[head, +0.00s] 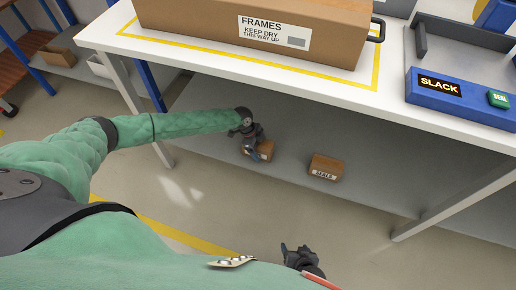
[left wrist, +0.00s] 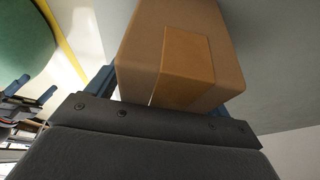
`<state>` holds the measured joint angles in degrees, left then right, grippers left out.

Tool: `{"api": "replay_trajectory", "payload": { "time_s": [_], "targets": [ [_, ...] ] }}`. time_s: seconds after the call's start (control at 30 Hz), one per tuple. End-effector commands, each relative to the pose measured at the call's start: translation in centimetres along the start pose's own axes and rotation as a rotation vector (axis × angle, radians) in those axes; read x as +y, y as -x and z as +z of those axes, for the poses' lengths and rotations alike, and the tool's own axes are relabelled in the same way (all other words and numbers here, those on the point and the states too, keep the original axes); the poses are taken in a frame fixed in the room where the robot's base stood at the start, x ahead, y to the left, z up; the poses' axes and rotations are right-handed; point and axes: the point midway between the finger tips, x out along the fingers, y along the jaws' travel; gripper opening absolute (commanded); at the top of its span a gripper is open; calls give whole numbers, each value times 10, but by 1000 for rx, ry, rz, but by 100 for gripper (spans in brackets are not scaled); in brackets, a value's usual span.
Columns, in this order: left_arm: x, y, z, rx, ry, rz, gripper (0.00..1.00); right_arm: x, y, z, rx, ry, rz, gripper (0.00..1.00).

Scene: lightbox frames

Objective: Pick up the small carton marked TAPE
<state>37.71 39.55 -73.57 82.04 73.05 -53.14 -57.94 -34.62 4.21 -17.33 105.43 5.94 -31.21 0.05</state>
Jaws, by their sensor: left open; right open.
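A small brown carton (head: 266,149) sits on the grey lower shelf under the white table, partly hidden behind my left gripper (head: 252,151). Its pale label is mostly covered, and I cannot read it. In the left wrist view the carton (left wrist: 180,45) fills the space between the blue fingers, with a tan strip on its face. My left gripper is open around it; I cannot tell whether the fingers touch it. My right gripper (head: 292,251) is open and empty, low in the head view, away from the shelf.
A second small carton marked SEALS (head: 326,167) sits to the right on the lower shelf (head: 380,180). The white tabletop (head: 300,73) is above, bearing a large FRAMES box (head: 200,25) and a blue SLACK unit (head: 460,100). A table leg (head: 440,212) stands at the right.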

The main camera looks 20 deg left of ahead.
Motion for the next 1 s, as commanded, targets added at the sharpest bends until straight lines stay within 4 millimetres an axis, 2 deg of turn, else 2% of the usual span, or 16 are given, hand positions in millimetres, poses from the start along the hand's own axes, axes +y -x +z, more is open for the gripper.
{"api": "replay_trajectory", "payload": {
  "time_s": [0.2,0.5,0.83,1.0],
  "targets": [
    [0,-3,1,0,0,1,80,1,-1,1,0,0,0,71],
    [0,-2,1,0,0,0,23,2,-1,1,-1,1,1,71],
    [-1,4,-1,1,-1,-1,23,2,0,0,0,1,2,71],
    [-1,26,-11,2,-2,-2,23,2,1,-2,0,2,2,71]
  ]
}}
